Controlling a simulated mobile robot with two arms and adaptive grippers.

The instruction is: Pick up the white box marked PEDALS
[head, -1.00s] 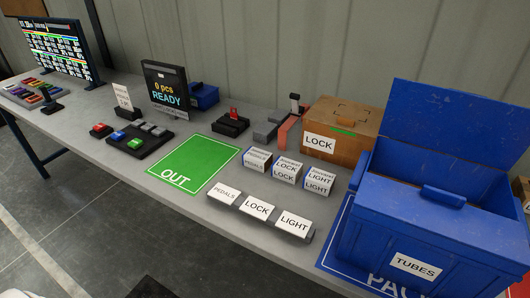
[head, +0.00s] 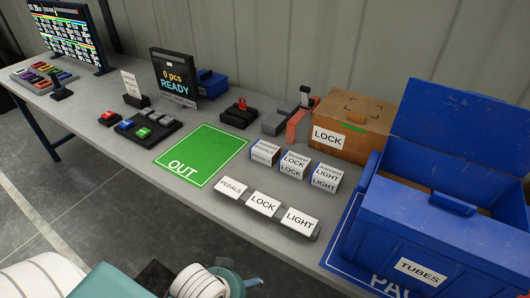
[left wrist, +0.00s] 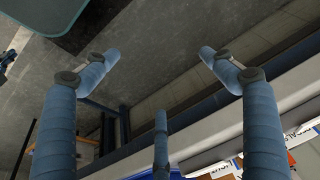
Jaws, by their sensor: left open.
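The white box marked PEDALS (head: 265,152) stands on the grey table in the head view. It is at the left end of a short row, with a box marked LOCK (head: 293,164) and one marked LIGHT (head: 326,177) to its right. My left gripper (left wrist: 158,54) is open and empty in the left wrist view, its blue fingers spread above the floor and the table edge. In the head view my left arm is at the bottom left, in front of the table and well short of the box. My right gripper is not in view.
A grey label strip (head: 264,217) reading PEDALS, LOCK and LIGHT lies in front of the boxes. A green OUT mat (head: 203,153) is to their left. A brown LOCK carton (head: 375,115) stands behind; a blue TUBES crate (head: 425,220) stands at right.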

